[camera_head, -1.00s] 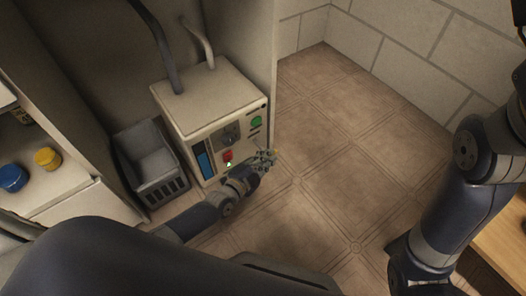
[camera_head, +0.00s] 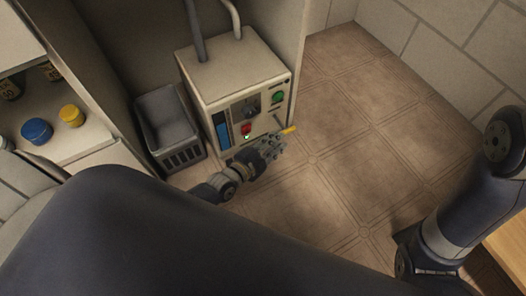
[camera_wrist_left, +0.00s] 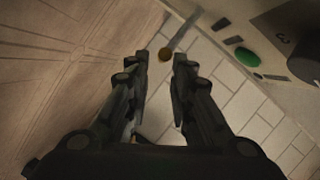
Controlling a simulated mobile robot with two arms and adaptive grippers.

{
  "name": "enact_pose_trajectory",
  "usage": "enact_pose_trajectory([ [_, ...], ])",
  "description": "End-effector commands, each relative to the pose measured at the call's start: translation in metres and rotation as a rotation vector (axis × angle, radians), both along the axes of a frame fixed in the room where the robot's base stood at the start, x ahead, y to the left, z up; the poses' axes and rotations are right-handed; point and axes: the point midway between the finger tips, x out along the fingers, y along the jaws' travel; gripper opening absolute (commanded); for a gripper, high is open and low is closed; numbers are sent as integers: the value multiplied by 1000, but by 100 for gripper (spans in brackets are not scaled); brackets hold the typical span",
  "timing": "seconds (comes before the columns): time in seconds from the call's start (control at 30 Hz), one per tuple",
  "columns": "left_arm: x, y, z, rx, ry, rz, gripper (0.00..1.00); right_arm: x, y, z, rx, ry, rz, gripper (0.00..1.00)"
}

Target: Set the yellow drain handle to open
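The yellow drain handle (camera_head: 288,130) sticks out from the lower right of the beige machine's front panel, on a thin grey lever. My left gripper (camera_head: 278,147) is just below and in front of it in the head view. The fingers are apart, and I see no contact with the handle. My right gripper is out of view.
The beige machine (camera_head: 230,75) carries a green button (camera_head: 278,97), a red button (camera_head: 246,128), a dial and a blue gauge. A grey crate (camera_head: 168,125) stands to its left. A shelf (camera_head: 70,148) holds blue and yellow lids. The tiled floor (camera_head: 350,110) at right is clear.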

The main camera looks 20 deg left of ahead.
Motion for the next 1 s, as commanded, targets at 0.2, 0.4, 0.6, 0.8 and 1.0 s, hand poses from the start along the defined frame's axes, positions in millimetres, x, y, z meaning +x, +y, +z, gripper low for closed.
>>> enact_pose_trajectory([
  [0.2, -40, 13, 8, -1, 2, -1, 21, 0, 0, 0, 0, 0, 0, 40],
  [0.4, -60, 20, 13, 0, 2, -1, 21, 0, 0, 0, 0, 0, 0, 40],
  [0.6, -66, 22, 15, 0, 0, -1, 21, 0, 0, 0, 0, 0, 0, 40],
  [0.8, -66, 22, 15, 0, 0, -1, 21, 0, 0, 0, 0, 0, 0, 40],
  [1.0, -66, 22, 15, 0, 0, -1, 21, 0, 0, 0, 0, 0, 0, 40],
])
